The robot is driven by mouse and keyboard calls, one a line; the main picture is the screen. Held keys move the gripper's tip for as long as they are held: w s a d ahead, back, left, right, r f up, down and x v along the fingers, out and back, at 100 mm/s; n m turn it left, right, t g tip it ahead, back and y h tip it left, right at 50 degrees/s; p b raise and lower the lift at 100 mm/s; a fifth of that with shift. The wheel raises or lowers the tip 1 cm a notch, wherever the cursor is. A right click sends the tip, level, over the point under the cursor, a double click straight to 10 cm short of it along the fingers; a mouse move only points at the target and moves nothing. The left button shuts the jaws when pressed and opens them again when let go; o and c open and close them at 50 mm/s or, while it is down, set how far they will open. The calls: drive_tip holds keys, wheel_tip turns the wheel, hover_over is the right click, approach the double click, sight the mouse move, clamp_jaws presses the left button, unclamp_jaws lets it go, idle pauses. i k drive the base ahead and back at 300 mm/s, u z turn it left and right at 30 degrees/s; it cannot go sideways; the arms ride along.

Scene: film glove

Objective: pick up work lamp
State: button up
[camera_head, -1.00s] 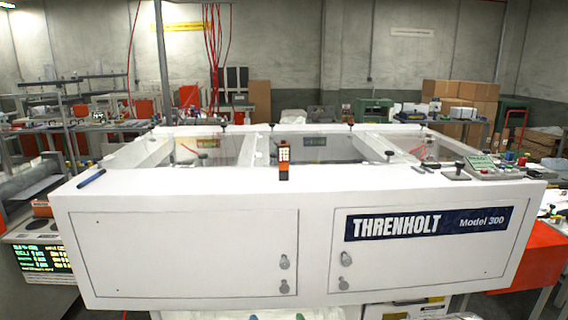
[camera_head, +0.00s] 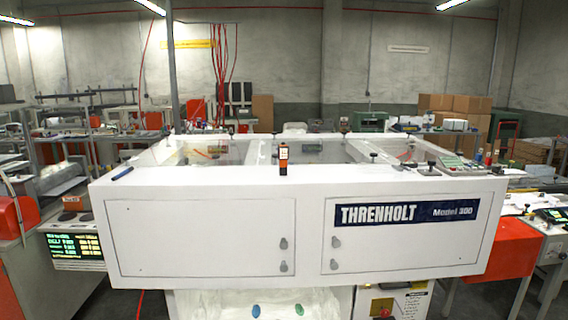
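A small upright object, orange with a pale upper face and a dark lower part, is likely the work lamp (camera_head: 284,160). It stands on the front ledge of the white THRENHOLT machine (camera_head: 200,187), left of the name label. Its fine detail is too small to make out. My gripper is not in view.
A dark blue pen-like item (camera_head: 122,173) lies at the ledge's left end. Knobs and a control panel (camera_head: 459,164) are at the right. Behind the ledge are framed openings. A screen unit (camera_head: 76,246) stands left, an orange cabinet (camera_head: 513,250) right.

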sight(283, 150)
drive_tip(key=k, duration=0.45)
drive_tip(key=u, duration=0.6)
drive_tip(key=i, duration=0.9)
drive_tip(key=u, duration=0.65)
drive_tip(key=i, duration=1.75)
drive_tip(key=z, duration=0.9)
drive_tip(key=i, duration=0.6)
drive_tip(key=z, duration=0.05)
